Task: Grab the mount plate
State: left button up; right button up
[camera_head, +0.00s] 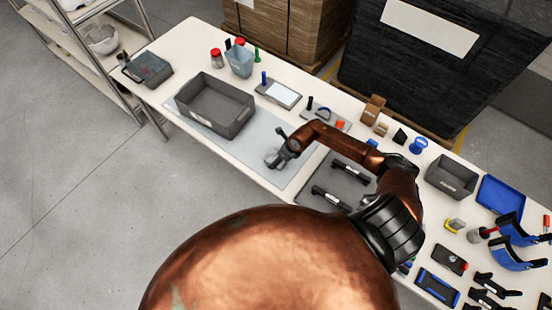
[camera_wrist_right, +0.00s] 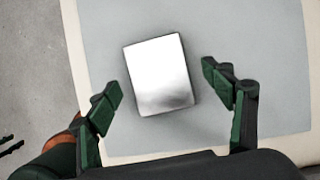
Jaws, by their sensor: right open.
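The mount plate, a shiny silver square plate (camera_wrist_right: 160,75), lies flat on the grey mat (camera_wrist_right: 150,14), slightly turned in the right wrist view. My right gripper (camera_wrist_right: 163,88) is open, with one green-black finger to the left of the plate and one to the right, and gaps on both sides. In the head view my right gripper (camera_head: 281,153) is over the front part of the mat. The plate is small and partly hidden there beside the fingers. My left gripper is not in view.
A large grey bin (camera_head: 215,105) stands on the mat left of my right gripper. A dark tray (camera_head: 338,187) with black handle-like parts lies to the right. The table's front edge is close by. Small parts and a blue tray (camera_head: 501,195) crowd the right side.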

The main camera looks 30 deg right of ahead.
jog(key=shift+w+a+f, duration=0.2)
jog(key=shift+f, duration=0.3)
jog(key=shift+f, duration=0.25)
jog(key=shift+c, duration=0.3)
jog(key=c, duration=1.6)
jog(key=shift+c, duration=0.7)
jog(key=shift+r, duration=0.15)
